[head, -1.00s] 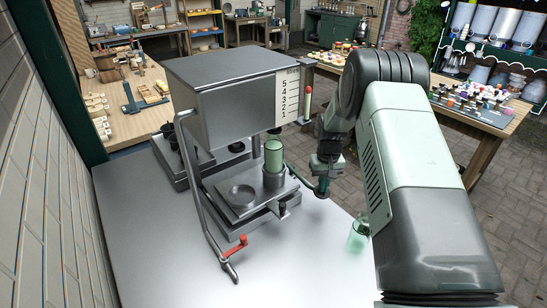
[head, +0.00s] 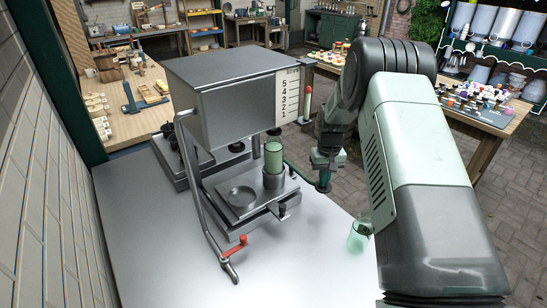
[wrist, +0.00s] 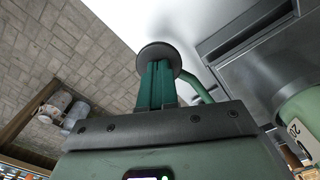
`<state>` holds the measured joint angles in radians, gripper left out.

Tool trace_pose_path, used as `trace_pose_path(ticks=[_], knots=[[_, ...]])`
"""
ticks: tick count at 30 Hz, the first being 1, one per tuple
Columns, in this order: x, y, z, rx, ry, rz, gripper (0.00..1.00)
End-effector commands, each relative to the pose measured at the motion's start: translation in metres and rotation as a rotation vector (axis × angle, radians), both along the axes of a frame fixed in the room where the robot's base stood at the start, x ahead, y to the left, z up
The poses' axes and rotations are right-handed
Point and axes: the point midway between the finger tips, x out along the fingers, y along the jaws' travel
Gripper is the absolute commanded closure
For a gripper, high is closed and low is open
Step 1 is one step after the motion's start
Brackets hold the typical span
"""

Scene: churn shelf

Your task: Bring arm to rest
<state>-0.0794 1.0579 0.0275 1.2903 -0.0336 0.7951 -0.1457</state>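My gripper (head: 323,184) points down beside the right side of a metal filling machine (head: 232,105), past the edge of the metal table (head: 150,230). A green bar (wrist: 200,84) runs from near the disc toward the machine. A green cylinder (head: 273,158) stands upright on the machine's platform.
A translucent green glass (head: 359,235) stands near the table's right edge, close to my arm. A red-handled crank (head: 236,247) hangs at the machine's front. The front of the table is clear. Workbenches stand behind and to the right.

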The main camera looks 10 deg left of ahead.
Motion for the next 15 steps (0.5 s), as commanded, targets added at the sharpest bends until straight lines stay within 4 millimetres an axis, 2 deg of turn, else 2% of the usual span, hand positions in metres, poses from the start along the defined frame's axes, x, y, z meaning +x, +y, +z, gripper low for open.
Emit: trace_pose_path(ticks=[8,15], knots=[[0.001,-0.001,0.019,0.001,-0.003,0.0,1.0],[0.0,-0.001,0.02,0.0,0.0,0.0,1.0]])
